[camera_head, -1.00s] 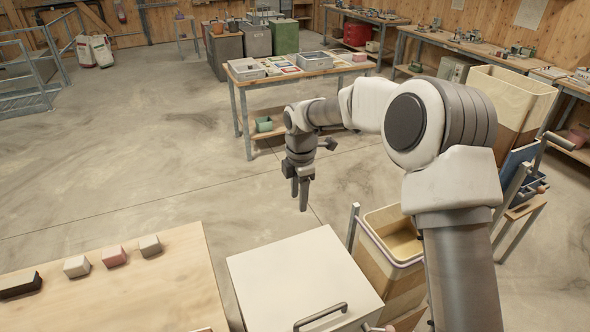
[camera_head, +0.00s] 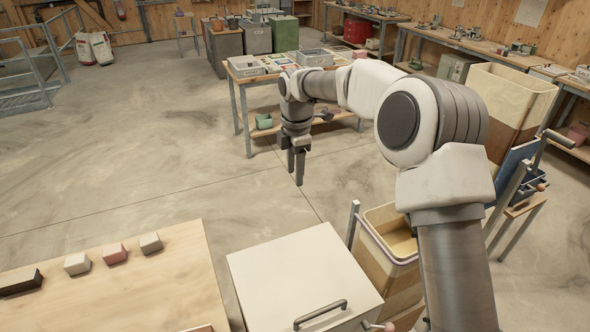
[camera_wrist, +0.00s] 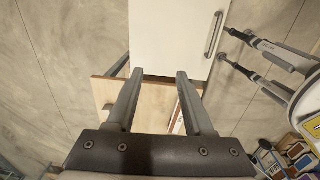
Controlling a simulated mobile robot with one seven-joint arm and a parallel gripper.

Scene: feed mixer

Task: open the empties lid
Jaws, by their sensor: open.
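A white flat lid (camera_head: 300,270) with a grey bar handle (camera_head: 320,314) lies closed on a box at the bottom centre of the head view. I take it for the empties lid, though no label shows. In the wrist view the lid (camera_wrist: 172,40) is at the top, with its handle (camera_wrist: 214,35) along the right edge. My gripper (camera_head: 298,181) points down, open and empty, above and beyond the lid's far side in the head view. It touches nothing. In the wrist view my gripper's fingers (camera_wrist: 159,76) are spread apart below the lid.
A wooden table (camera_head: 120,290) with several small blocks stands left of the lid. A pale bin (camera_head: 390,255) with a pinkish rim stands close on the right. A worktable (camera_head: 243,80) with trays is farther back. Open floor (camera_head: 130,150) lies on the left.

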